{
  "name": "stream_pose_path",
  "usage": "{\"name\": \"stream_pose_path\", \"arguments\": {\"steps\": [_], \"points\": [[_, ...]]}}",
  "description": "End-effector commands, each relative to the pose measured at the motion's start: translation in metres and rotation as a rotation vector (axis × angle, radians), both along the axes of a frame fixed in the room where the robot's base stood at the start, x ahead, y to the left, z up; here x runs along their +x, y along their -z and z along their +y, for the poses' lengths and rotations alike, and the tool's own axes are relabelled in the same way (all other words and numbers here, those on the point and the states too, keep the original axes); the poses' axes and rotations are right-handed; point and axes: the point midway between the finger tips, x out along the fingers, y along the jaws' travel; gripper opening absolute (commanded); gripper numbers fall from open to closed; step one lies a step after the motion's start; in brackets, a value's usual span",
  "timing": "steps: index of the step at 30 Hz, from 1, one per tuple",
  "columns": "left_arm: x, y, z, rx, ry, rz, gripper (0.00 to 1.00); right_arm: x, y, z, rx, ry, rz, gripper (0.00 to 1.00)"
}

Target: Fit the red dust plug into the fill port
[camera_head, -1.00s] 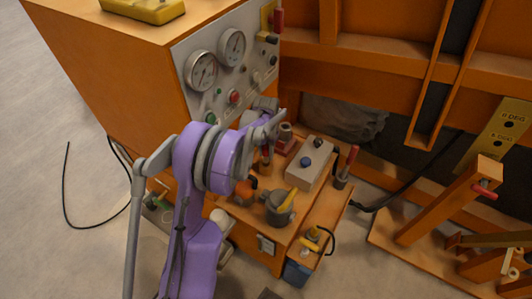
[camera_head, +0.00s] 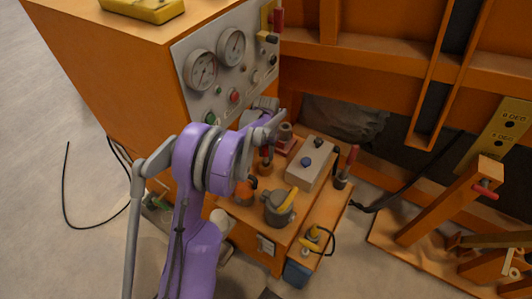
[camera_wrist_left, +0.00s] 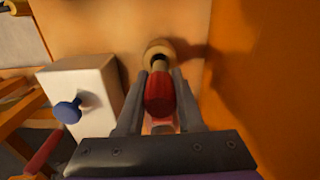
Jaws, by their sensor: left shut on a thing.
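The red dust plug (camera_wrist_left: 160,95) is between the two fingers of my left gripper (camera_wrist_left: 161,77) in the left wrist view, with its narrow tan end pointing away from me. That end lines up with a round tan port (camera_wrist_left: 157,48), which looks like the fill port. I cannot tell whether the tip has entered it. In the head view my left gripper (camera_head: 267,140) reaches down over the orange deck, with the plug (camera_head: 266,152) just above the port (camera_head: 265,168). The purple arm hides part of this area. My right gripper is not in view.
A pale box with a blue knob (camera_head: 307,162) stands to the right of the port. A grey valve with a yellow handle (camera_head: 280,207) is nearer. The orange cabinet with its gauge panel (camera_head: 228,72) rises to the left.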

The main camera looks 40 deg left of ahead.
Motion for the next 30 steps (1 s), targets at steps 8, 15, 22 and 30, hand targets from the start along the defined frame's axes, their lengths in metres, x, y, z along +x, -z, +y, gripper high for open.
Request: {"name": "stream_pose_path", "arguments": {"steps": [8,15,22,30], "points": [[0.000,0.008,0.000,0.000,0.000,0.000,0.00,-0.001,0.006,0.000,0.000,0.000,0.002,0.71],[0.000,0.014,0.000,0.000,0.000,0.000,0.00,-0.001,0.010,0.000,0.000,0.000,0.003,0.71],[0.000,0.020,0.000,0.000,0.000,0.000,0.00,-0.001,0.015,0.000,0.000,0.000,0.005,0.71],[0.000,0.026,0.000,0.000,0.000,0.000,0.00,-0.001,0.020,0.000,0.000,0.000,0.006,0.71]]}}
